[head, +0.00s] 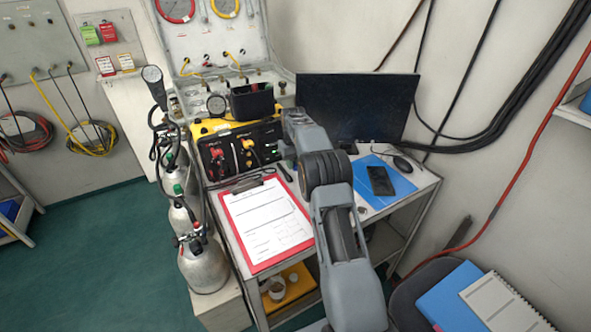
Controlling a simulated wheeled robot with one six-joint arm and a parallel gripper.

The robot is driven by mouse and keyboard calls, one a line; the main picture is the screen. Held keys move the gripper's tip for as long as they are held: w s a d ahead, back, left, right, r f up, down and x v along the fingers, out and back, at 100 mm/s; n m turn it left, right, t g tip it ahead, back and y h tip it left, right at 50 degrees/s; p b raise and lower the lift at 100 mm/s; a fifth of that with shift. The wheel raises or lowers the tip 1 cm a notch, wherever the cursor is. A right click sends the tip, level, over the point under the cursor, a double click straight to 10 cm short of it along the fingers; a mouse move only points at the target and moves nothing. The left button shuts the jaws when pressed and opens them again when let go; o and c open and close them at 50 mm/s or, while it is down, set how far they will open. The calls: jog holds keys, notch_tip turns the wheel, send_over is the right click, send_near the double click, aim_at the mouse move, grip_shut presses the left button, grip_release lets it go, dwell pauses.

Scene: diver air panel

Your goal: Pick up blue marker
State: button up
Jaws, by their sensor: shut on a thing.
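I cannot make out a blue marker in the head view. My arm reaches up from the bottom across the cart top. Its far end is beside the yellow and black case, in front of the monitor. My gripper's jaws are hidden behind my own wrist links, so what is between them does not show. A slim dark item (285,173) lies on the cart just left of my arm. A black open box (251,101) sits on top of the yellow case (209,128).
A red clipboard (238,235) with paper lies at the cart's front left. A monitor (358,105) stands behind my arm. A black phone (380,181) lies on a blue folder (398,189) at right, near a mouse (403,164). Gas cylinders (203,266) stand left of the cart.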

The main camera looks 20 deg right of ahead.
jog(key=s+a+r+b, duration=0.2)
jog(key=s+a+r, duration=0.4)
jog(key=s+a, duration=0.1)
jog(key=shift+s+r+b, duration=0.15)
jog(key=shift+s+b, duration=0.15)
jog(key=shift+s, duration=0.4)
jog(key=shift+o, duration=1.2)
jog(key=shift+c, duration=1.4)
